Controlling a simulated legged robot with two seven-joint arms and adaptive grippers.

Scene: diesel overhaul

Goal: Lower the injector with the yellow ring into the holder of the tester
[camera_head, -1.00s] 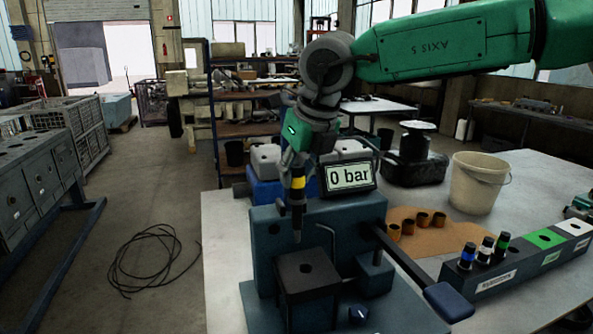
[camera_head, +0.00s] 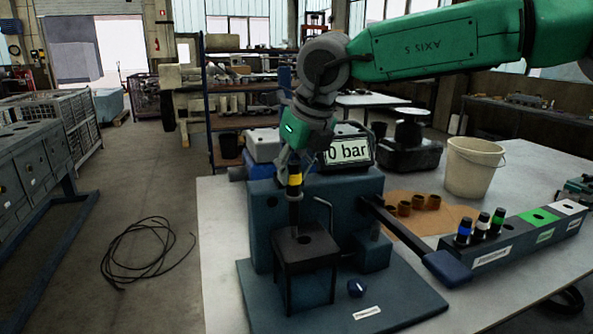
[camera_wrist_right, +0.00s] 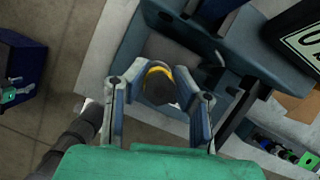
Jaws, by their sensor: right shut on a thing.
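The injector with the yellow ring (camera_head: 295,193) is upright in my right gripper (camera_head: 293,164), which is shut on it near its top. Its thin lower end is just above the dark holder block (camera_head: 305,262), a little left of and behind the round hole in the block's top as seen in the head view. I cannot tell whether the tip touches the block. In the right wrist view, the yellow ring (camera_wrist_right: 158,70) shows between the two fingers of the gripper (camera_wrist_right: 160,92), and the injector hides the hole. My left gripper is not in view.
The tester's display (camera_head: 347,151) reads 0 bar behind the block. A lever (camera_head: 440,264) sticks out right. A rack (camera_head: 510,237) with several ringed injectors, several brass-coloured sleeves (camera_head: 418,203) on a brown mat and a bucket (camera_head: 474,167) stand on the right of the table.

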